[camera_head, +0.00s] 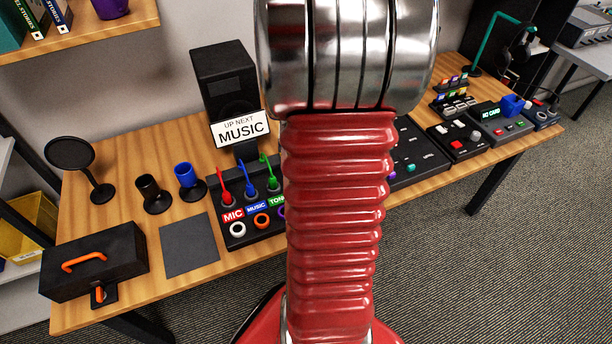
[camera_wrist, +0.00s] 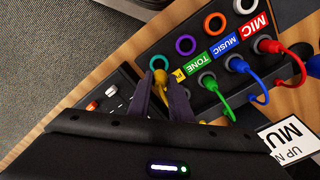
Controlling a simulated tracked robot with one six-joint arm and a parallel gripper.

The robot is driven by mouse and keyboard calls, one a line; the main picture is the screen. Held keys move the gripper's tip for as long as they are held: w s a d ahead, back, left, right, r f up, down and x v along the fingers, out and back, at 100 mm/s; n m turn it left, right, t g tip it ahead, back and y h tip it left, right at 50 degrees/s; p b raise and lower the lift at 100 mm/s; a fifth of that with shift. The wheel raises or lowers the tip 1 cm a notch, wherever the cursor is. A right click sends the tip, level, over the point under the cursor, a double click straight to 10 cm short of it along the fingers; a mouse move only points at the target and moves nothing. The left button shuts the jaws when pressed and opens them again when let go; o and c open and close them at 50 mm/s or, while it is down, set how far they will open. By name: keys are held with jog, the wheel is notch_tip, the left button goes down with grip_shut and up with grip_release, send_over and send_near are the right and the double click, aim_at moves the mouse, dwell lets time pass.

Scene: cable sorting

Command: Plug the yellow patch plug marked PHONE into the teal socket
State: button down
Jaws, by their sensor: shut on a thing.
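In the wrist view my gripper (camera_wrist: 161,88) is shut on the yellow plug (camera_wrist: 160,77), which shows between the two fingertips. The teal socket (camera_wrist: 158,62) is a ring at the end of the socket row, just beyond the plug's tip. I cannot tell whether the plug touches the ring. A small yellow label (camera_wrist: 178,74) is partly hidden beside the right finger; its word cannot be read. In the head view my arm hides the gripper, the yellow plug and the teal socket.
The patch panel (camera_head: 239,235) has red (camera_head: 226,187), blue (camera_head: 250,186) and green (camera_head: 270,178) plugs standing with their cables. Purple (camera_wrist: 185,45), orange (camera_wrist: 214,22) and white (camera_wrist: 245,5) rings continue the row. A speaker (camera_head: 224,80) and MUSIC sign (camera_head: 241,130) stand behind.

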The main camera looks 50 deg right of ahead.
jog(key=shift+f, duration=1.75)
jog(key=shift+s+f, duration=0.1)
jog(key=shift+f, duration=1)
dwell(1.7)
jog(key=c, duration=1.5)
grip_release()
jog(key=shift+c, duration=0.2)
jog(key=shift+o, duration=0.4)
jog(key=o, duration=0.4)
jog(key=shift+r, duration=0.15)
jog(key=shift+s+r, duration=0.1)
jog(key=shift+r, duration=3.25)
